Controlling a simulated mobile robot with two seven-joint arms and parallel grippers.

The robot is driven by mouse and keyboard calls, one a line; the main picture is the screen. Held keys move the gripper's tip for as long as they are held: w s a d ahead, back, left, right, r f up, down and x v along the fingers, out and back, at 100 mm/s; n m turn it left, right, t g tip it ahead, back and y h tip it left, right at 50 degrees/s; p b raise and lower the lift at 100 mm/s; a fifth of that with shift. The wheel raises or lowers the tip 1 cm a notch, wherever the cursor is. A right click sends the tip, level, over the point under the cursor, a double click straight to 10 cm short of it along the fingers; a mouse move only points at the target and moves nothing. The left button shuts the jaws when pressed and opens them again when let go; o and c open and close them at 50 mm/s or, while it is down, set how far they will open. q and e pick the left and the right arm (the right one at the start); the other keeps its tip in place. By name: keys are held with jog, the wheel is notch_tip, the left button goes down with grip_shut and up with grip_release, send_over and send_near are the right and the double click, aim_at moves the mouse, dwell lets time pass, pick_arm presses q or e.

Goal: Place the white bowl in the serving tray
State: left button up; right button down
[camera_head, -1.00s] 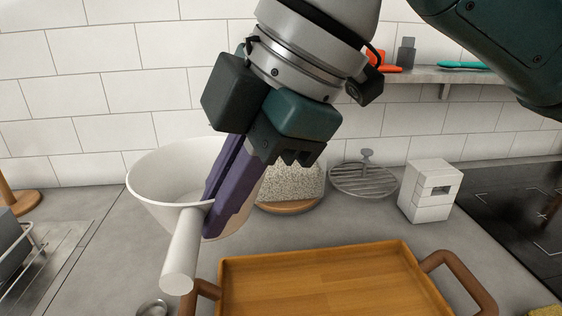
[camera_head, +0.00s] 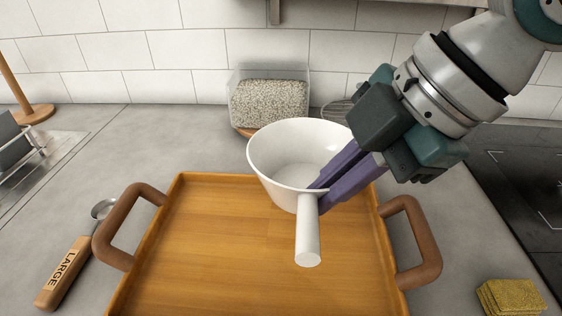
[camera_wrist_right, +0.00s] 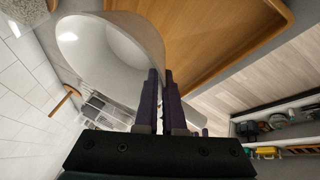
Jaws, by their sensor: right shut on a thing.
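The white bowl (camera_head: 285,160) has a round handle pointing toward me. It is over the back right part of the wooden serving tray (camera_head: 200,240); whether it touches the tray I cannot tell. My right gripper (camera_head: 322,197) is shut on the bowl's wall near the handle, with its purple fingers on either side of the rim. In the right wrist view the bowl (camera_wrist_right: 100,50) is between the fingers (camera_wrist_right: 157,85), with the tray (camera_wrist_right: 215,30) beyond it. The tray is empty in its visible part and has two brown handles. My left gripper is not in view.
A clear container of grain (camera_head: 268,102) stands behind the bowl by the tiled wall. A scoop marked LARGE (camera_head: 68,275) lies left of the tray. A yellow sponge (camera_head: 510,297) is at the lower right, near a black hob (camera_head: 520,175).

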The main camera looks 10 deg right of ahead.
notch_tip(320, 180, down, 9)
jog(key=shift+r+b, duration=0.1)
jog(key=shift+b, duration=0.4)
jog(key=c, duration=1.5)
grip_release()
jog(key=shift+f, duration=0.2)
jog(key=o, duration=0.5)
jog(key=shift+r, duration=0.1)
